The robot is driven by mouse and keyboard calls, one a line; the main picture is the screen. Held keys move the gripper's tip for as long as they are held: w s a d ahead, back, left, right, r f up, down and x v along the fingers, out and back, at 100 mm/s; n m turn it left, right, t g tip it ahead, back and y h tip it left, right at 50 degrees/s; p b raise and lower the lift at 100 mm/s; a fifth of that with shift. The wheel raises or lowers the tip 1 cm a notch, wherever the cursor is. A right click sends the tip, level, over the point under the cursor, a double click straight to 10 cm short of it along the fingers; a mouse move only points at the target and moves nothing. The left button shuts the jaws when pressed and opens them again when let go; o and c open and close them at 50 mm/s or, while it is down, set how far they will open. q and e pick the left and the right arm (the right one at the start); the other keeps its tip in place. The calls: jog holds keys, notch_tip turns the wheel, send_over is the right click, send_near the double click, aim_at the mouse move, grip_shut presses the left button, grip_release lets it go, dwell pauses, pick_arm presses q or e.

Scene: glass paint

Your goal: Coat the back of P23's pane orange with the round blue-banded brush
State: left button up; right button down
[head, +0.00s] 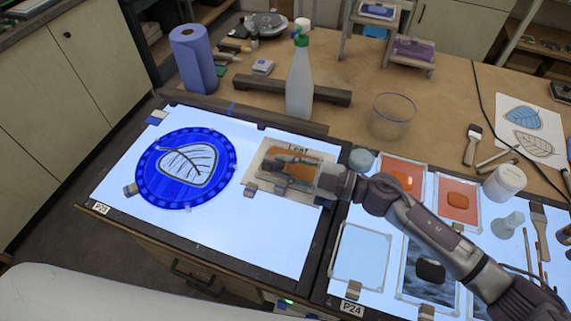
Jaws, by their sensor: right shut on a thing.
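The P23 label (101,208) is at the front left corner of the left light table. On that table lies a round blue pane (150,182) with a pale leaf outlined in dark lines; the leaf shows no orange. To its right is a pane marked "Leaf" (256,166) with an orange area, held by small clips. My right gripper (284,163) is over this orange area, seen from above. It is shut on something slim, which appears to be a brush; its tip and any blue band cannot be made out. My left gripper is not in view.
Two orange panes (459,200) lie on the right light table, marked P24 (352,308). The left table's front is clear.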

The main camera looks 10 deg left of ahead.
jog(key=shift+f, duration=0.45)
dwell(0.6)
jog(key=shift+a, duration=0.1)
jog(key=shift+w+a, duration=0.2)
jog(key=shift+a, duration=0.7)
jog(key=shift+w+a, duration=0.2)
jog(key=shift+a, duration=0.75)
jog(key=shift+w+a, duration=0.2)
jog(key=shift+a, duration=0.7)
jog(key=w+d, duration=0.1)
jog(key=d, duration=0.6)
jog(key=w+d+r+p, duration=0.1)
jog(key=d, duration=0.2)
jog(key=shift+w+d+r, duration=0.1)
jog(key=shift+w+d, duration=0.25)
jog(key=shift+d, duration=0.2)
jog(key=shift+r, duration=0.1)
